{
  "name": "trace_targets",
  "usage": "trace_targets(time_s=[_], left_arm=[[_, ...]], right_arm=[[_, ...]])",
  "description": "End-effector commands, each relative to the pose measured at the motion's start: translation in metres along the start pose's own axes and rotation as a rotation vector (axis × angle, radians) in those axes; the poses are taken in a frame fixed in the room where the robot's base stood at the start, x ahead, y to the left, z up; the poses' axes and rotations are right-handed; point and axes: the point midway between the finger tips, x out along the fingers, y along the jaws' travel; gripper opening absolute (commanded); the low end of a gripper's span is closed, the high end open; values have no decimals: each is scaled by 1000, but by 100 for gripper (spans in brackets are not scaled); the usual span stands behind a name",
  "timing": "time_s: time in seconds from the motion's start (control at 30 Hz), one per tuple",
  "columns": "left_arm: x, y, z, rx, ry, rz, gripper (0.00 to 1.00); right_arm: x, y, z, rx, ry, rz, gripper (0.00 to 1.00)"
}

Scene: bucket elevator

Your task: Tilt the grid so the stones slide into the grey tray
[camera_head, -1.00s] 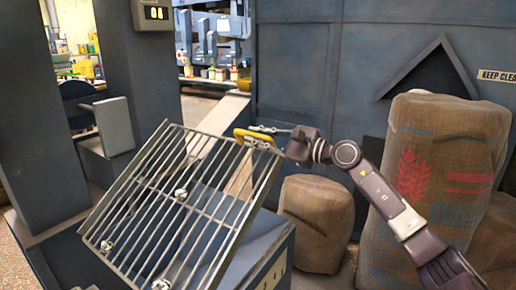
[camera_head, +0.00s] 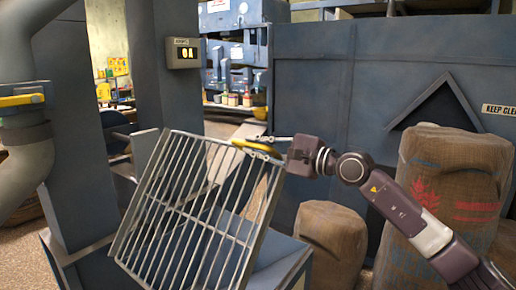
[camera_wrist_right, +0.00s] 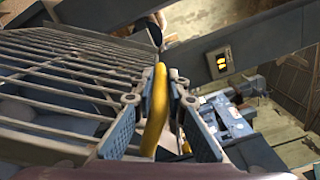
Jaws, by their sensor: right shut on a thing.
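The metal grid (camera_head: 196,212) is steeply tilted, its yellow-handled edge up at the back and its lower edge toward the front. I see no stones on its bars in the head view. My right gripper (camera_head: 272,148) is shut on the yellow handle (camera_head: 256,149) at the grid's upper edge. In the right wrist view, the fingers (camera_wrist_right: 160,100) sit either side of the yellow handle (camera_wrist_right: 154,115), with the grid bars (camera_wrist_right: 60,85) to the left. I cannot make out the grey tray; the area below the grid's lower edge is cut off. My left gripper is out of view.
A blue bin (camera_head: 285,262) stands under the grid. Burlap sacks (camera_head: 332,238) stand to the right, near my right arm. Blue posts (camera_head: 75,130) and a display box (camera_head: 183,52) stand at the left. A pipe (camera_head: 25,165) is at the far left.

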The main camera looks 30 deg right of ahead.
Motion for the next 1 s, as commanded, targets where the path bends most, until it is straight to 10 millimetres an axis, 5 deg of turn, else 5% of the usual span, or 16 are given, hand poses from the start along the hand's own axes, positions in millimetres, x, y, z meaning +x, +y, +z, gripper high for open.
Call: trace_targets(time_s=[0.5, 0.53, 0.67, 1.0], left_arm=[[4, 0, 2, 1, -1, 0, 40], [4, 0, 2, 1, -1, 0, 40], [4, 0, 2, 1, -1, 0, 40], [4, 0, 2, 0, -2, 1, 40]], right_arm=[[-1, -6, 6, -15, -6, -10, 0], [-1, -6, 6, -14, -6, -10, 16], [-1, -5, 6, -13, -4, -7, 30], [-1, -2, 3, -9, -1, -2, 30]])
